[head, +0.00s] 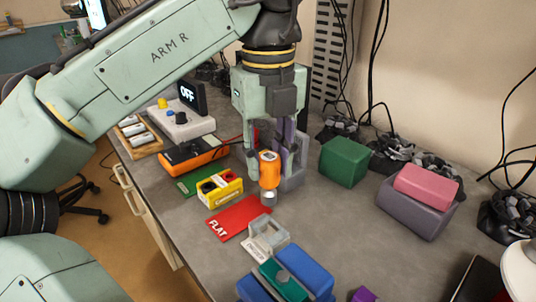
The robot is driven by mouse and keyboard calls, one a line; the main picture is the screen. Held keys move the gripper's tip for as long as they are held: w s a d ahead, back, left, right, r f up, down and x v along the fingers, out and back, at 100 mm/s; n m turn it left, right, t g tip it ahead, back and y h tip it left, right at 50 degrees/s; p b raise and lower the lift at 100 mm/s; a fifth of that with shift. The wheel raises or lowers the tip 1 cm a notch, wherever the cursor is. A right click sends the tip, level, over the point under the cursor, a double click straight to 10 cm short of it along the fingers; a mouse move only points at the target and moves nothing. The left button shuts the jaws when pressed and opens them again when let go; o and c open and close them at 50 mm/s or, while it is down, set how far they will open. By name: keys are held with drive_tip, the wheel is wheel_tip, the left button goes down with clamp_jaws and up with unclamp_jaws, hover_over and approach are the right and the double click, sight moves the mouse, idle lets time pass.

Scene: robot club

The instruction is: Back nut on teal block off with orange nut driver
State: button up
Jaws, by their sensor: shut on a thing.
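My gripper (268,172) is shut on the orange nut driver (269,160). The driver hangs upright with its silver socket end (268,198) pointing down, over the red mat marked FLAT. A teal block (290,289) sits at the bottom of the view between blue blocks (310,272). A small grey piece (283,276) shows on top of the teal block, too small to tell whether it is a nut. The driver is apart from the teal block, farther back on the table.
A red FLAT mat (226,228), a grey labelled holder (277,231) and a yellow box (219,191) lie near the driver. A green block (344,160) and a pink block (426,186) on a purple one (408,217) stand right. Bare tabletop (335,220) lies between.

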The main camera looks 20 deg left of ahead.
drive_tip(key=shift+r+p, duration=1.55)
drive_tip(key=shift+p, duration=0.1)
drive_tip(key=shift+f, duration=0.1)
